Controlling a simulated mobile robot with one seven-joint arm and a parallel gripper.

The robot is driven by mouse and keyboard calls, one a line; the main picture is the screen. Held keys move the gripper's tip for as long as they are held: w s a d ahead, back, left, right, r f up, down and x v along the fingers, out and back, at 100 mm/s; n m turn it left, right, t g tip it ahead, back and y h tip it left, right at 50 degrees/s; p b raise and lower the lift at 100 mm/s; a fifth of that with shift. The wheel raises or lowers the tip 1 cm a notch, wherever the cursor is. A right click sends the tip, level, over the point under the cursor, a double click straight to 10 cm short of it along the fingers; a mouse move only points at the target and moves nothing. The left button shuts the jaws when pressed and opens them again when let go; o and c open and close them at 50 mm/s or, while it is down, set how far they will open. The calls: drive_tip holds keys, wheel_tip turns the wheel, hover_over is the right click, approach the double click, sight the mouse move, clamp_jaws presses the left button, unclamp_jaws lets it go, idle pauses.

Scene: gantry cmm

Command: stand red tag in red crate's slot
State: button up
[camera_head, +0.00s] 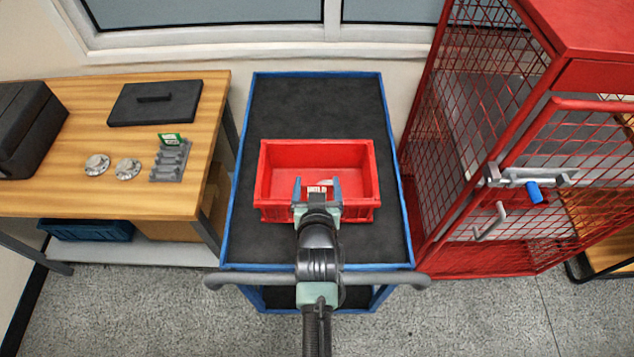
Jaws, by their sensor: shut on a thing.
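The red crate (275,187) stands on the dark top of a blue-edged cart, its open top facing up. My gripper (317,183) is over the crate's front wall, its two fingers pointing toward the crate's inside. It is shut on the red tag (317,189), a small piece with pale markings between the fingers. My gripper and wrist hide the middle of the crate's front wall. I cannot make out the slot, nor whether the tag touches the crate.
The cart (318,108) has clear surface behind the crate. On the wooden table (60,188) at left are a grey rack (170,165) with a green tag (171,140), two metal round parts (97,164), and a black plate (155,103). A red mesh cage (470,150) stands at right.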

drive_tip(key=shift+f+b, duration=1.45)
drive_tip(key=shift+f, duration=0.4)
drive_tip(key=shift+f, duration=0.2)
drive_tip(key=o, duration=1.1)
drive_tip(key=shift+c, duration=0.2)
drive_tip(key=shift+r, duration=0.15)
drive_tip(key=shift+r+p, duration=1.8)
drive_tip(key=shift+r, duration=0.35)
drive_tip(key=shift+s, duration=0.1)
